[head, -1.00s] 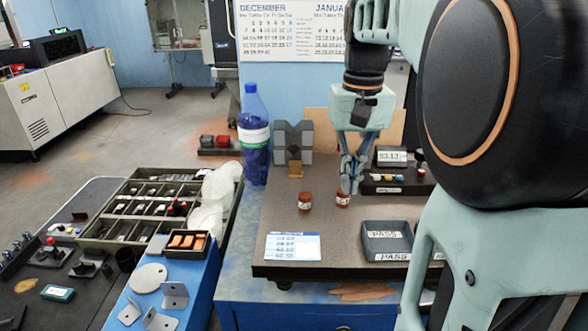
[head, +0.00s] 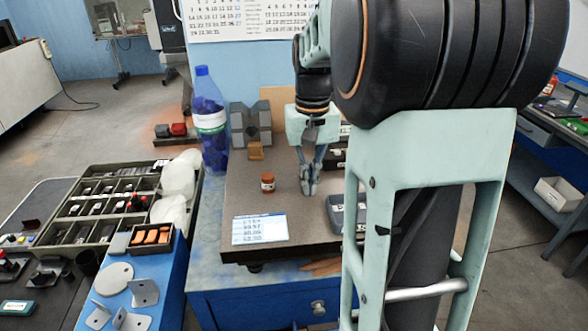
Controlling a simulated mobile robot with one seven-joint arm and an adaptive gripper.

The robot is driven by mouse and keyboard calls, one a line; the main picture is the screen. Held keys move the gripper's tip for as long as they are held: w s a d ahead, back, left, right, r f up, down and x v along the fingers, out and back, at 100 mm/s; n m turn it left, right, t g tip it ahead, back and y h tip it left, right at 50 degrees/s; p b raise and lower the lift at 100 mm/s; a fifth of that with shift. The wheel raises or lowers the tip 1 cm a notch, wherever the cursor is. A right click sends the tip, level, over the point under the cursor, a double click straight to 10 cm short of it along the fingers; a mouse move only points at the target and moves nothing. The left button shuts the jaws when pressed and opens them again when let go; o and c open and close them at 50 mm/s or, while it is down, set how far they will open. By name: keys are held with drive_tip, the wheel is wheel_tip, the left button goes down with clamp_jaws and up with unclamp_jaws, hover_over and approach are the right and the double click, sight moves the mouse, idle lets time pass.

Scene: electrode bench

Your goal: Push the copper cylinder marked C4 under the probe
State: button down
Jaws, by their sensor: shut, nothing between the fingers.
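One small copper-coloured cylinder (head: 268,183) with a white label stands upright on the grey-brown bench plate (head: 240,204). The mark on its label is too small to read. My gripper (head: 309,190) is shut and empty, pointing down close to the plate, to the right of this cylinder with a gap between them. A second cylinder is not visible now; my gripper or arm may hide it. I cannot make out the probe.
A printed card (head: 260,229) lies at the plate's front left. A grey block (head: 250,126) with a notched top stands at the back, beside a blue bottle (head: 209,125). A dark tray (head: 340,212) is partly hidden by my arm.

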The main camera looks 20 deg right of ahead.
drive_tip(key=shift+w+d, duration=0.15)
drive_tip(key=shift+w, duration=0.5)
drive_tip(key=shift+r, duration=0.1)
drive_tip(key=shift+w+d+r+p, duration=0.1)
drive_tip(key=shift+w+d+p, duration=0.05)
drive_tip(key=shift+w+p, duration=0.4)
drive_tip(key=shift+w+d+p, duration=0.15)
drive_tip(key=shift+w+p, duration=0.2)
drive_tip(key=shift+w, duration=0.3)
drive_tip(key=shift+w+d, duration=0.15)
drive_tip(key=shift+w, duration=0.4)
drive_tip(key=shift+s, duration=0.15)
